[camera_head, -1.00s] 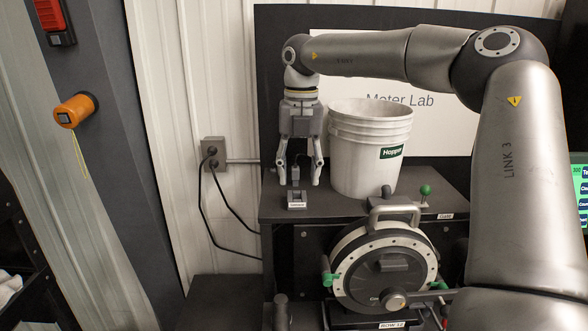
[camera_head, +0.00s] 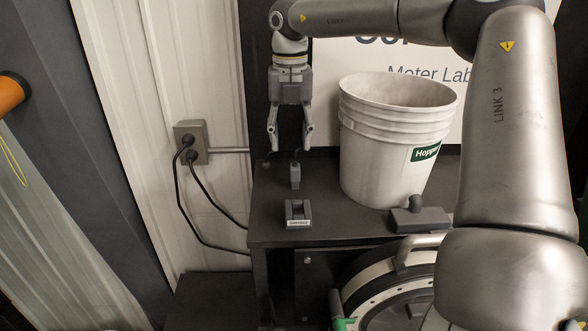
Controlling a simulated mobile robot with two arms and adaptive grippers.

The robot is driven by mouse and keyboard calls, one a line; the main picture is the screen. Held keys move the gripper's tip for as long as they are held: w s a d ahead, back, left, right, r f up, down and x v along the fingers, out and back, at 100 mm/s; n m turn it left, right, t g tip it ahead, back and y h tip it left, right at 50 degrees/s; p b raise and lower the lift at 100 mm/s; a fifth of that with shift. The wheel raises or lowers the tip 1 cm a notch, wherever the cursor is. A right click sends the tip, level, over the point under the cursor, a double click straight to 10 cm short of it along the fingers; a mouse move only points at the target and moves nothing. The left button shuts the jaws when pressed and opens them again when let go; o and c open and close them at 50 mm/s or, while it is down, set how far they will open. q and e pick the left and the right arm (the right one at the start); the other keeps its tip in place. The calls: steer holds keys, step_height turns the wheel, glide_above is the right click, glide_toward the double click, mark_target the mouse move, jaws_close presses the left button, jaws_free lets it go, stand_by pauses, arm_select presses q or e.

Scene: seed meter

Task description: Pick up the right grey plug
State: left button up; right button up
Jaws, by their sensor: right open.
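A small grey plug (camera_head: 295,175) stands upright on the dark bench top (camera_head: 330,222), left of the white bucket. A thin dark cable runs from its top toward the back. I take it for the task's plug; no second loose grey plug is clear. My right gripper (camera_head: 289,148) points down, open and empty, with its fingertips above the plug in the picture and apart from it. I cannot tell its exact distance behind or above. A grey labelled holder (camera_head: 298,213) sits in front of the plug, near the bench's front edge. My left gripper is not in view.
The white hopper bucket (camera_head: 388,165) stands close to the right of the plug. A grey outlet (camera_head: 192,142) with black cords is on the wall at left. A round meter (camera_head: 392,290) sits below the bench front, partly hidden by my right arm.

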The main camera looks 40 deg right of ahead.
mark_target(295, 165)
step_height(295, 165, down, 3)
steer(key=shift+d+r, duration=0.15)
steer(key=shift+r, duration=0.05)
steer(key=shift+w+d+f+p, duration=0.1)
steer(key=shift+d+f+p, duration=0.05)
steer(key=shift+f+p, duration=0.2)
steer(key=shift+s+d+f+p, duration=0.15)
steer(key=shift+s+f+p, duration=0.05)
steer(key=shift+f+p, duration=0.85)
step_height(295, 165, down, 2)
steer(key=shift+f+p, duration=0.1)
steer(key=shift+p, duration=0.4)
steer(key=shift+d+f, duration=0.15)
steer(key=shift+f, duration=0.35)
steer(key=shift+r, duration=0.1)
steer(key=c, duration=0.5)
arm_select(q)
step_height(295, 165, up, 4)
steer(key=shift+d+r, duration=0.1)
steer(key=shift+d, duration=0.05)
arm_select(e)
steer(key=c, duration=0.5)
